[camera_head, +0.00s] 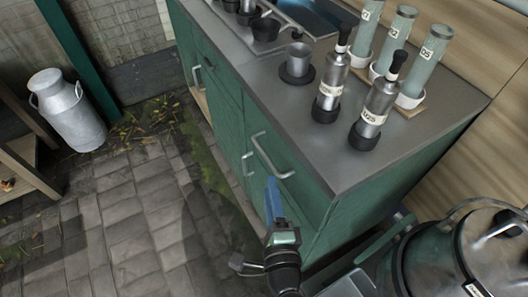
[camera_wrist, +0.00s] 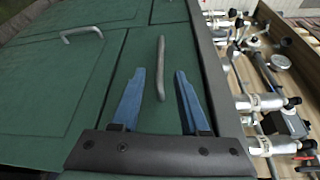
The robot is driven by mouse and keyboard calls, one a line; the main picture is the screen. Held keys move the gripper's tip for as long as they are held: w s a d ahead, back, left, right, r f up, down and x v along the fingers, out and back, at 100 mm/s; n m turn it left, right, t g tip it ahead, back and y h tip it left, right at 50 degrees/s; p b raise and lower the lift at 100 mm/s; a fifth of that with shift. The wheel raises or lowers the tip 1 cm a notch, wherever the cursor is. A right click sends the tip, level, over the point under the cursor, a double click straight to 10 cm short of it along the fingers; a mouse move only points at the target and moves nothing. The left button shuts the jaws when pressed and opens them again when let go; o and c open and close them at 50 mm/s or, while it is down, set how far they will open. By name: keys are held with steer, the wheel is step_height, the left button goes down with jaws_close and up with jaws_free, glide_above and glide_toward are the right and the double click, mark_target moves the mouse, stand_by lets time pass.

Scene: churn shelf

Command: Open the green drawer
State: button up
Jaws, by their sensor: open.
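The green drawer (camera_head: 292,160) is in the upper front of the green cabinet, near its right corner, and looks shut. Its curved metal bar handle (camera_head: 270,158) shows in the head view. My gripper (camera_head: 271,182) has blue fingers and is just below and in front of this handle. In the wrist view the drawer front (camera_wrist: 139,58) faces me, and its handle (camera_wrist: 160,68) appears between the two open fingers of my gripper (camera_wrist: 160,73), extending beyond their tips. The gripper is empty. I cannot tell how far the fingers are from the handle.
A cabinet door handle (camera_head: 247,164) is beside the drawer handle and also shows in the wrist view (camera_wrist: 82,33). Bottles (camera_head: 376,112) stand on the grey countertop (camera_head: 420,130). A large metal churn (camera_head: 455,255) is at lower right.

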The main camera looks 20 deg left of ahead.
mark_target(265, 153)
steer(key=x, duration=1.1)
steer(key=shift+w, duration=0.1)
jaws_close()
stand_by(1.1)
